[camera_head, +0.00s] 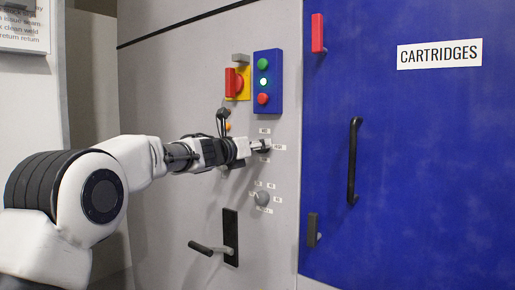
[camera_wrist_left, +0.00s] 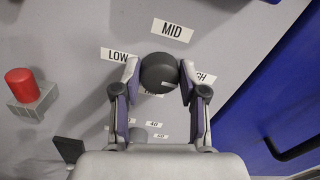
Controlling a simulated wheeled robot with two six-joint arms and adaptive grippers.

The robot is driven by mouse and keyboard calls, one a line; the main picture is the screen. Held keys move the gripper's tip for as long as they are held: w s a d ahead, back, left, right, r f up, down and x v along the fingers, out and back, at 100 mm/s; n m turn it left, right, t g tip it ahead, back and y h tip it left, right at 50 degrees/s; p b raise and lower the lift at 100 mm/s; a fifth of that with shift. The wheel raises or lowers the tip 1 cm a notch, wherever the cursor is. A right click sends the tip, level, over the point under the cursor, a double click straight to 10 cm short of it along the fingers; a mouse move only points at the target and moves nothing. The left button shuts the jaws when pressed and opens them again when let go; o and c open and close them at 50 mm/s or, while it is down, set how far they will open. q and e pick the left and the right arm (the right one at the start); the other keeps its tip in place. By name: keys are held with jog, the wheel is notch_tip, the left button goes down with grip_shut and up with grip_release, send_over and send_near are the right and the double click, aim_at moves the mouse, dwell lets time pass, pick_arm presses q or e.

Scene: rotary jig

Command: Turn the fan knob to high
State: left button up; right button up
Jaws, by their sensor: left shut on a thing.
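The fan knob (camera_wrist_left: 158,70) is a round dark grey knob in the left wrist view, with a small pale mark on its face right of centre. My left gripper (camera_wrist_left: 160,76) is shut on it, one finger on each side. The MID label (camera_wrist_left: 173,31) is above the knob and the LOW label (camera_wrist_left: 117,55) to its left. The HIGH label (camera_wrist_left: 203,77) on the right is partly covered by a finger. A label below the knob is mostly hidden. In the head view my left gripper (camera_head: 261,146) hides most of the knob. My right gripper is not in view.
A second knob (camera_head: 262,198) with labels sits below on the panel, above a black lever handle (camera_head: 230,240). A red rotary switch (camera_head: 233,82) and a blue button box (camera_head: 267,82) are above. The blue cartridges door (camera_head: 430,160) with a black handle (camera_head: 353,160) is right.

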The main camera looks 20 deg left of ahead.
pick_arm(q)
jog(key=shift+f, duration=0.2)
jog(key=o, duration=1.1)
jog(key=shift+o, duration=0.2)
jog(key=shift+r, duration=0.1)
jog(key=shift+s, duration=0.1)
jog(key=v, duration=1.1)
jog(key=shift+s+a, duration=0.15)
jog(key=shift+s, duration=0.2)
